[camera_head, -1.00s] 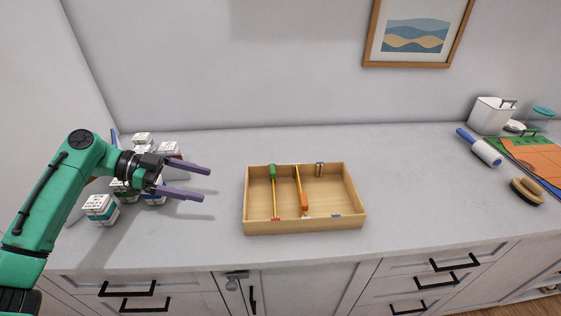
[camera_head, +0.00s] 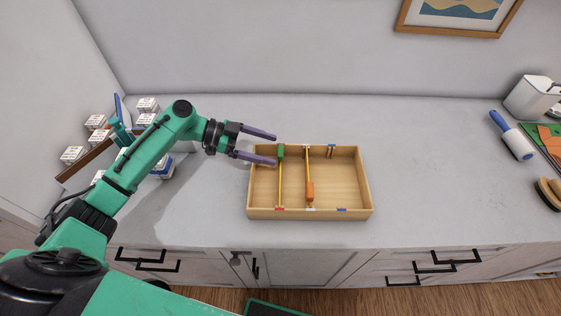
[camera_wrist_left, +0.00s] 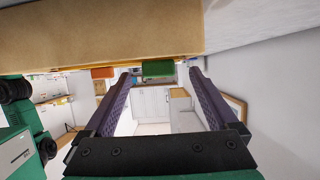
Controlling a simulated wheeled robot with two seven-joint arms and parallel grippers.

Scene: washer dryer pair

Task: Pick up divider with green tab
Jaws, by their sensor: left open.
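A wooden tray (camera_head: 330,213) stands on the counter with two upright dividers across it. The divider with the green tab (camera_head: 280,180) is the left one; its green tab (camera_head: 281,151) is at the tray's back edge. The other divider has an orange tab (camera_head: 310,191) toward the front. My left gripper (camera_head: 275,150) is open and empty, its purple fingers pointing right at the tray's back left corner, close to the green tab. In the left wrist view the green tab (camera_wrist_left: 158,69) shows between the open fingers (camera_wrist_left: 160,82), near the tray wall (camera_wrist_left: 100,35). My right gripper is not in view.
Several white labelled boxes (camera_head: 97,121) stand at the counter's left, beside and behind my left arm. A lint roller (camera_head: 512,136), a brush (camera_head: 549,190) and a white bin (camera_head: 532,97) are at the right.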

